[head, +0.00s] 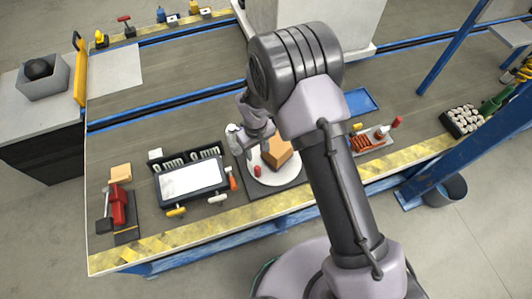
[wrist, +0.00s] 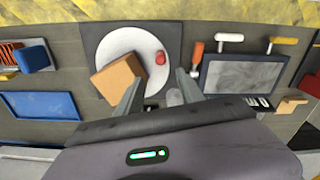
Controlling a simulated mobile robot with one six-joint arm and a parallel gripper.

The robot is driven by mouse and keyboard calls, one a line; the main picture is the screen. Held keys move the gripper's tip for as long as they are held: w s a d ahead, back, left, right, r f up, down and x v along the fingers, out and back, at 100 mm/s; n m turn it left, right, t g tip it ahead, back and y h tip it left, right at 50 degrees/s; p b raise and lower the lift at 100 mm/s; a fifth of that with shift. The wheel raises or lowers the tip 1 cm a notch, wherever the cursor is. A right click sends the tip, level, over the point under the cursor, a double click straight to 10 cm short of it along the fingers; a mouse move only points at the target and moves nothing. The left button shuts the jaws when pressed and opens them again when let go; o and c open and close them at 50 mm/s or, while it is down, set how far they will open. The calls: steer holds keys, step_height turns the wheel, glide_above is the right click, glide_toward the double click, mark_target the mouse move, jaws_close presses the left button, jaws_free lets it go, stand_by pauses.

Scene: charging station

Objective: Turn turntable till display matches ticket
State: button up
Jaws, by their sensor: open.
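The turntable (head: 267,179) is a white round disc on a dark square base. It also shows in the wrist view (wrist: 150,38). An orange-brown block (head: 277,153) stands on it, also in the wrist view (wrist: 117,79), with a small red piece (wrist: 161,57) near the rim. My gripper (wrist: 160,92) is open and empty over the disc's edge. The block lies close to one finger, and I cannot tell whether they touch. A framed pale screen (head: 190,178), perhaps the display, lies left of the turntable. It looks blank. I cannot make out a ticket.
Orange, white and yellow-handled tools lie around the screen. A red tool (head: 118,204) is at the far left. A blue tray (head: 360,101) and a tray of orange parts (head: 368,141) are to the right. A yellow-striped edge (head: 230,221) runs along the front.

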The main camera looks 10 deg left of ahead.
mark_target(258, 172)
step_height(258, 172, down, 18)
steer(key=b, duration=0.6)
steer(key=shift+r, duration=0.1)
steer(key=shift+c, duration=0.5)
jaws_close()
stand_by(0.4)
